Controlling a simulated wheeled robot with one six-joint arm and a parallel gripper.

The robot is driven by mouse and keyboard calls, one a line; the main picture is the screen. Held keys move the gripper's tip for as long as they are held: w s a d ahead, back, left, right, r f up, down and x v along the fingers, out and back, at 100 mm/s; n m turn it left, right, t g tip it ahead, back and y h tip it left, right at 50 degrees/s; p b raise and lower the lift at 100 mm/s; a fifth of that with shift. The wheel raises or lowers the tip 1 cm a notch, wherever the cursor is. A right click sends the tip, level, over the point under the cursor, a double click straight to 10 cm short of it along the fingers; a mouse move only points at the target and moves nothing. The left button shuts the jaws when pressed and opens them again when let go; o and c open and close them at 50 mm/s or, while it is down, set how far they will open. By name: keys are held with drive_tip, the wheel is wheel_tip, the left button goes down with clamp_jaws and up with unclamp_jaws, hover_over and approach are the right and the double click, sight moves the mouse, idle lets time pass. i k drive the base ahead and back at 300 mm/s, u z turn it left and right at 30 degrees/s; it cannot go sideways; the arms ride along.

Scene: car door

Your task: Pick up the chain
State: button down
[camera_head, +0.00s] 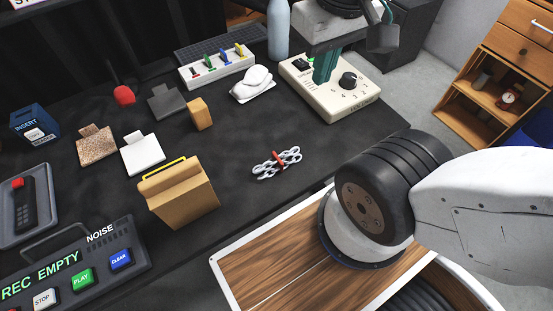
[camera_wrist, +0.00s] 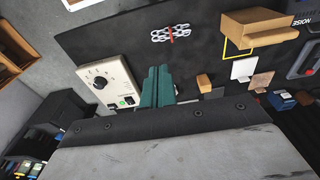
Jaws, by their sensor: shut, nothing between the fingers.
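The chain (camera_head: 264,168) is a small bundle of pale metal links with a red-brown band around its middle. It lies on the dark table near the front edge, right of a tan box. It also shows in the wrist view (camera_wrist: 182,30), near the top. My gripper (camera_head: 322,80) has teal fingers held together with nothing between them. In the head view it appears in front of the cream dial box, up and right of the chain and apart from it. In the wrist view the fingers (camera_wrist: 158,70) point toward the table, below the chain in the picture.
The cream dial box (camera_head: 334,101) stands at the table's right end. The tan box (camera_head: 181,199) with a yellow handle is left of the chain. A small orange-tan block (camera_head: 200,114), a white mouse-like object (camera_head: 253,86) and a grey bottle (camera_head: 278,32) stand farther back. Bare table surrounds the chain.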

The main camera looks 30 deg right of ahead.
sight(276, 159)
drive_tip(key=k, duration=1)
drive_tip(key=u, duration=1.55)
drive_tip(key=i, duration=0.9)
drive_tip(key=z, duration=1.1)
